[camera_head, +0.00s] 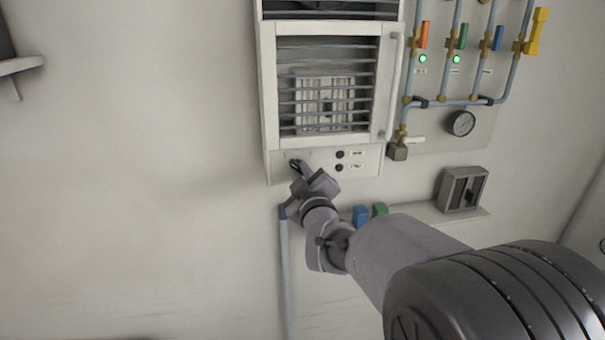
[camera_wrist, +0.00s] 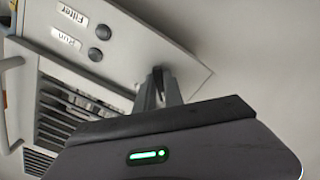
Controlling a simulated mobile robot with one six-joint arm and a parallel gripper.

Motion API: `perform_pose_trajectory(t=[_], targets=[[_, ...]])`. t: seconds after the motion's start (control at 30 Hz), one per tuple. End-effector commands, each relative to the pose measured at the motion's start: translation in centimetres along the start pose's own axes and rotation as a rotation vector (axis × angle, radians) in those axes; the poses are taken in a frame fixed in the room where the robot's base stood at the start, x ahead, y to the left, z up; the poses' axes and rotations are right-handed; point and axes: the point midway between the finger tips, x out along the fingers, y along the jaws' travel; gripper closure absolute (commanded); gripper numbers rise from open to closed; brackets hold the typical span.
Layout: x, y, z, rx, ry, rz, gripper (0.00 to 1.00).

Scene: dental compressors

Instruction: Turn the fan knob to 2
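The fan knob (camera_head: 294,163) is a small dark knob at the lower left of the white cabinet's control panel (camera_head: 369,163). My gripper (camera_head: 299,168) reaches up to it, with its fingers at the knob. In the wrist view the two grey fingers of my gripper (camera_wrist: 159,84) stand close together, with the dark top of the knob (camera_wrist: 157,71) between their tips. They appear shut on it. The fingers hide most of the knob, and its setting and any number marks cannot be read.
Two round black buttons (camera_wrist: 99,42), labelled Filter and Run, sit beside the knob. The barred cabinet door (camera_head: 268,85) is above. Pipes with coloured valves (camera_head: 462,37) and a gauge (camera_head: 461,123) are at right. A shelf (camera_head: 425,213) holds blue and green blocks and a grey box (camera_head: 462,189).

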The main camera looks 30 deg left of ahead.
Motion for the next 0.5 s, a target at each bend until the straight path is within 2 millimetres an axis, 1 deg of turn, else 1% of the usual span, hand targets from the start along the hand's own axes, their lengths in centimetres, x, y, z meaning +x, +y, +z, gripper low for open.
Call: perform_pose_trajectory(t=[0.27, 0.5], targets=[[-0.02, -0.16, 0.12, 0.015, 0.0, 0.0, 1.0], [-0.01, -0.55, 0.44, 0.125, 0.003, 0.002, 1.0]])
